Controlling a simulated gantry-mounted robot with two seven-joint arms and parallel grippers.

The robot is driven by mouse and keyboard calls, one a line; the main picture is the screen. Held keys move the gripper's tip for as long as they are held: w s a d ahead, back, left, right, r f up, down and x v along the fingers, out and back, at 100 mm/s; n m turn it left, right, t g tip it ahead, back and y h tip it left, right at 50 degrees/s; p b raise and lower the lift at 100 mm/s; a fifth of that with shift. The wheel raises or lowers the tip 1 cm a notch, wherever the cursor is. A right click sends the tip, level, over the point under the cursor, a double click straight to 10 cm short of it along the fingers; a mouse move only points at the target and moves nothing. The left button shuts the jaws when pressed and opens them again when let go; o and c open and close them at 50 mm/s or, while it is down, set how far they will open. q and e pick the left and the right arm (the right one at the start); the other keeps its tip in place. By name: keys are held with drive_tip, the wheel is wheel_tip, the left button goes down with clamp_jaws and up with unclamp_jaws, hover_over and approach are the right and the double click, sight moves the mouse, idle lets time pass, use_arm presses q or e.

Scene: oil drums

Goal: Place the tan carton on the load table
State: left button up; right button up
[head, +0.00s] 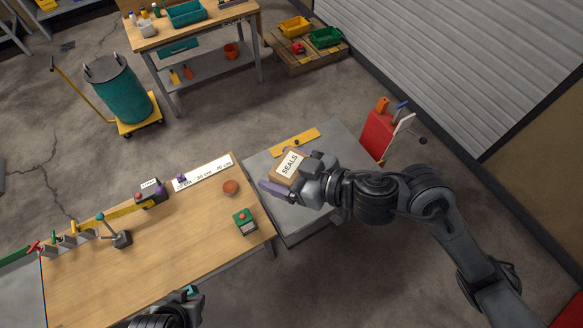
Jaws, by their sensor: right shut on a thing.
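The tan carton (283,171) has a white label reading SEALS. My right gripper (289,176) is shut on it; a purple finger shows along its near left side. The carton is over the grey metal load table (297,222); I cannot tell whether it touches the top. The gripper hides part of the carton and of the table. My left gripper (190,294) is at the bottom edge, by the near edge of the wooden bench, partly cut off; its jaw opening is not clear.
A yellow bar (294,142) lies at the load table's far side. The wooden bench (180,240) adjoins on the left, with a green button box (245,222), a reddish-brown round object (230,187) and levers. A red cart (378,135) stands right of the table.

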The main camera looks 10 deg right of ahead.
drive_tip(key=w+a+f+n+g+y, duration=0.2)
drive_tip(key=w+a+f+n+g, duration=0.1)
drive_tip(key=f, duration=0.1)
wheel_tip(320, 180, up, 11)
drive_tip(key=w+a+m+t+h, duration=0.2)
drive_tip(key=m+t+h, duration=0.5)
drive_tip(key=m+h, duration=0.4)
drive_tip(key=shift+w+a+m+h, duration=0.25)
drive_tip(key=shift+m+h, duration=0.15)
drive_tip(key=shift+m, duration=0.2)
